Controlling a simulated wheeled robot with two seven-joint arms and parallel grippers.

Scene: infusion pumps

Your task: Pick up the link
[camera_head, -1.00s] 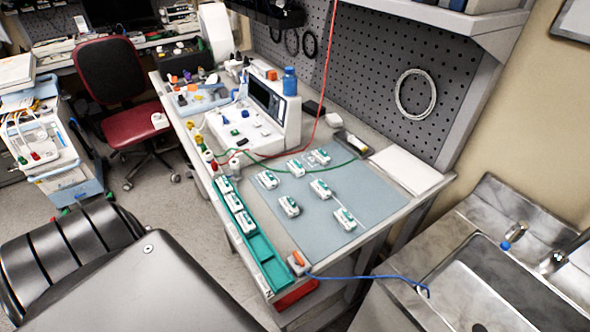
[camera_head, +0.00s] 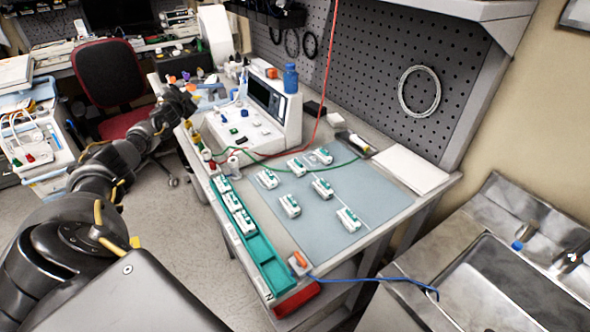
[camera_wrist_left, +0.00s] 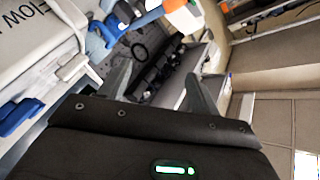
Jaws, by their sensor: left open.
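Several small white-and-teal pieces lie apart on the blue-grey mat (camera_head: 310,241), among them a front piece (camera_head: 348,219), a middle piece (camera_head: 322,188) and a left piece (camera_head: 267,179). More such pieces (camera_head: 233,202) sit in the far part of the long teal tray (camera_head: 277,276); its near end is empty. I cannot tell which piece is the link. My left gripper (camera_head: 177,99) is beyond the tray, at the far left end of the bench, away from these pieces. In the left wrist view its two fingers are apart and empty (camera_wrist_left: 160,88). My right gripper is out of view.
A white device with a screen (camera_head: 265,110) stands behind the mat. A red and a green cable cross nearby. A blue cable (camera_head: 350,278) runs from the tray end toward the sink (camera_head: 510,285). A red chair (camera_head: 108,80) is behind my arm.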

